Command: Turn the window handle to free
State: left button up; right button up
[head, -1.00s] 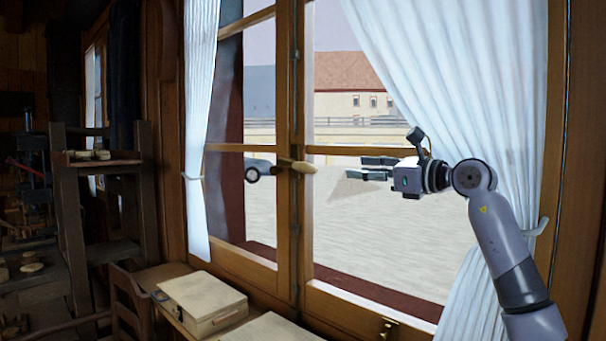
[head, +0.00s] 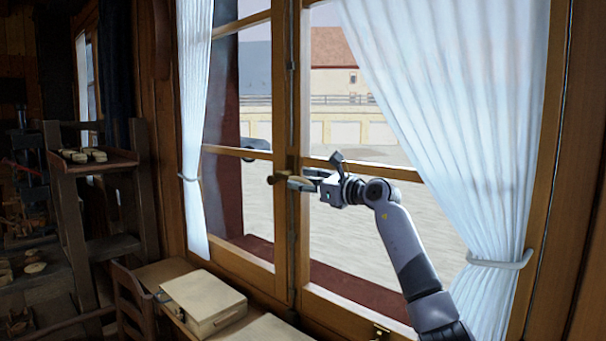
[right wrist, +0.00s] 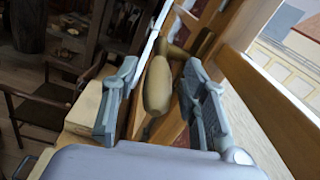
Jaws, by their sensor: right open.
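The window handle (right wrist: 158,84) is a tan, rounded wooden lever on the window's middle post. In the right wrist view it lies between the two open fingers of my right gripper (right wrist: 160,105), with a gap visible on both sides. In the head view the handle (head: 276,179) shows only in part, its left end sticking out past the fingers. My right gripper (head: 306,182) is open at the handle, its arm reaching in from the lower right. My left gripper is not in view.
The window frame (head: 283,235) stands around the handle, with a white curtain (head: 455,120) at the right and another at the left (head: 194,130). A pale box (head: 204,303) sits below on the bench. A chair and dark wooden shelf (head: 95,165) stand at the left.

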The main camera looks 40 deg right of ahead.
jog(key=shift+w, duration=0.25)
jog(key=shift+c, duration=0.5)
grip_shut()
